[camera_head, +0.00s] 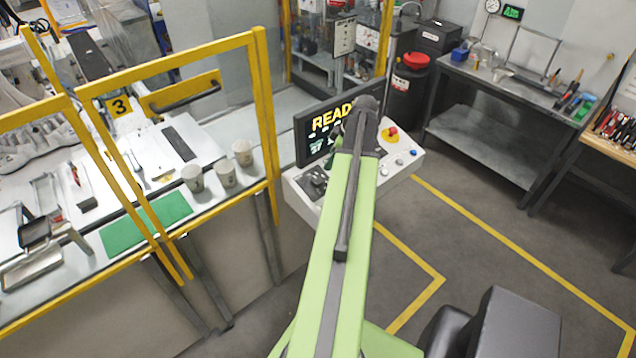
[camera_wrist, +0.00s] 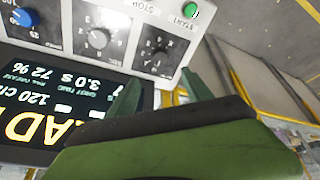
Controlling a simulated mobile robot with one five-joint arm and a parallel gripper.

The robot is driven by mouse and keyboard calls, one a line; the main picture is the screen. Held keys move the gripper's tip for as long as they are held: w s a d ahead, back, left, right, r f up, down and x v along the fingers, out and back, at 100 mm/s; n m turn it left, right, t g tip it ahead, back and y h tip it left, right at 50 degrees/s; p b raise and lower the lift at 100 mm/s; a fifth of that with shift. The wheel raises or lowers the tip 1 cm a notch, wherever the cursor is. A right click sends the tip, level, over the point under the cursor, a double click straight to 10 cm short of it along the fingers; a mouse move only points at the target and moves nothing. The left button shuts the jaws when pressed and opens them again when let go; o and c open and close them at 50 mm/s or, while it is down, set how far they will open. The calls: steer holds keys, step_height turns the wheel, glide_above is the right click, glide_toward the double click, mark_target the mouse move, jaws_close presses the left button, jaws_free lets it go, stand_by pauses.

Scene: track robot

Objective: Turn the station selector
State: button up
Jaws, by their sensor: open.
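The control console (camera_head: 305,187) has a sloped light panel, largely hidden behind my arm in the head view. I cannot read which label names the station selector. My gripper (camera_wrist: 162,78) is open, its two green fingers apart. The marked knob appears just beyond the gap between the fingertips; no contact shows.
A screen (camera_head: 318,125) reading READY stands at the console's back. A green START button (camera_wrist: 190,10) is near the marked knob. A red mushroom button (camera_head: 393,132) sits on the console's right side. A yellow guard frame (camera_head: 262,100) stands left; open floor lies right.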

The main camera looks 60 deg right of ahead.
mark_target(317, 179)
steer(key=b+x, duration=1.1)
steer(key=x, duration=0.2)
steer(key=shift+w+f, duration=0.1)
steer(key=shift+f, duration=0.25)
steer(key=shift+r, duration=0.1)
jaws_close()
